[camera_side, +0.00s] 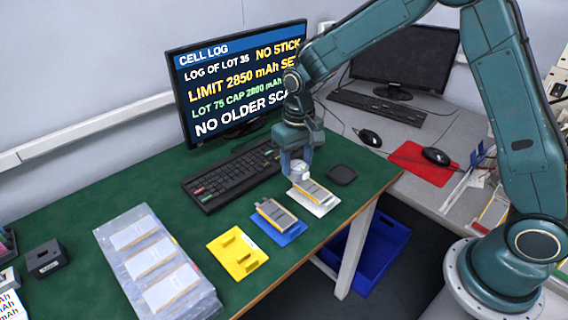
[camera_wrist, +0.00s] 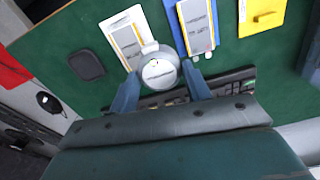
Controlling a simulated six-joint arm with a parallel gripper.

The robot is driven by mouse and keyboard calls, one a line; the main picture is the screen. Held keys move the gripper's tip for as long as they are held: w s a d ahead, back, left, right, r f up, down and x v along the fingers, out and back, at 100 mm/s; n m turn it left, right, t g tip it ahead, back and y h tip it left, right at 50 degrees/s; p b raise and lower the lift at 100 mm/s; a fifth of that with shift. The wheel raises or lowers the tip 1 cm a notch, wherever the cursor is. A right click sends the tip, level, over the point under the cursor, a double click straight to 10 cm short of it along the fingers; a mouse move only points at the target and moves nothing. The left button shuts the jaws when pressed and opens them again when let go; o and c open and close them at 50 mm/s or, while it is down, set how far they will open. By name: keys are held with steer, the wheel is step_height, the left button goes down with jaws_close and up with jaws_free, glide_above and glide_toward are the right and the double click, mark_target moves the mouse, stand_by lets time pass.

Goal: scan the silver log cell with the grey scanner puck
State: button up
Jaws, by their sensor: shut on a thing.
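My gripper (camera_wrist: 162,84) is shut on the grey scanner puck (camera_wrist: 159,72), a round light-grey piece between the two blue fingers. In the side view the puck (camera_side: 299,170) is partly hidden by my gripper. It is at the keyboard-side end of a white tray (camera_side: 328,207); I cannot tell whether it touches. A silver cell (camera_side: 317,190) with a yellow edge lies in this tray and also shows in the wrist view (camera_wrist: 129,42). A similar silver cell (camera_side: 275,212) lies in a blue tray (camera_side: 291,236). Which one is the log cell is unclear.
A yellow tray (camera_side: 243,262) looks empty of cells. A clear case (camera_side: 130,255) holds three pale cells at the left. A black keyboard (camera_side: 232,175) and the CELL LOG monitor (camera_side: 235,85) stand behind. A black pad (camera_side: 342,175) lies right of the puck. The table edge is close in front.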

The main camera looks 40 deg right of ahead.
glide_above(276, 213)
steer(key=shift+f, duration=0.35)
steer(key=shift+f, duration=0.15)
steer(key=shift+f, duration=2.25)
step_height(276, 213, up, 6)
stand_by(0.4)
steer(key=shift+d, duration=0.1)
